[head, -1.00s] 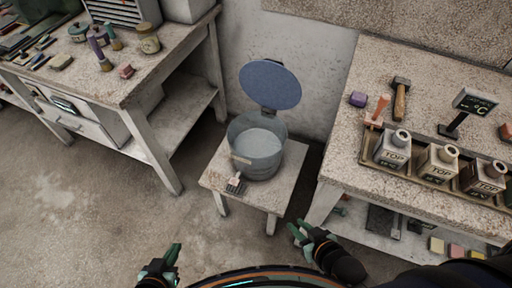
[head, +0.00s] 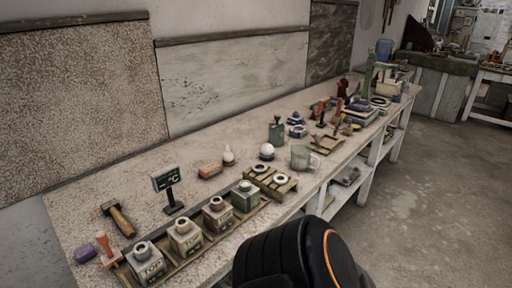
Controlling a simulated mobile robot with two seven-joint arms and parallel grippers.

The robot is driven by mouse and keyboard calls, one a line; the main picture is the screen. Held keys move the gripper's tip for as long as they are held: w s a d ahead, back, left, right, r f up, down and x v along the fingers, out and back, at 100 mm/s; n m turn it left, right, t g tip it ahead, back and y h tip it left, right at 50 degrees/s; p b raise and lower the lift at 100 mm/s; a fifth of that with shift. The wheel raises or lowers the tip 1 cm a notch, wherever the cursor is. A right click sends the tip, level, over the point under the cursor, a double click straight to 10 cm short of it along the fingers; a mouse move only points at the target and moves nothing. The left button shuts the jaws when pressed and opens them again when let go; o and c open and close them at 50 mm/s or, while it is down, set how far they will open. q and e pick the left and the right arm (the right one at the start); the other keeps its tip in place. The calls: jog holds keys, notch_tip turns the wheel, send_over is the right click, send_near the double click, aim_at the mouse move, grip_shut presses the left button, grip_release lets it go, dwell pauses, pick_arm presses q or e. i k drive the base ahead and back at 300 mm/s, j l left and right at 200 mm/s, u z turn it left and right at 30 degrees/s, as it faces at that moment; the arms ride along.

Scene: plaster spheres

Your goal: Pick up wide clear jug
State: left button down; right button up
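A wide clear jug (head: 303,157) stands upright on the long speckled workbench (head: 75,205), near its front edge, right of the middle of the head view. It looks greyish and see-through, with a handle on its right side. Neither of my grippers is in view, so I cannot see whether they are open or shut. A black part of my own body with an orange ring fills the bottom middle.
Left of the jug are a small wooden rack (head: 272,182) and a row of square bottles (head: 184,236). A white ball (head: 267,151) and a green container (head: 277,132) stand behind it. Stamps and trays crowd the bench to its right. Open floor (head: 420,190) lies at right.

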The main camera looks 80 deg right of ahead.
aim_at(305, 160)
jog(key=z, duration=2.85)
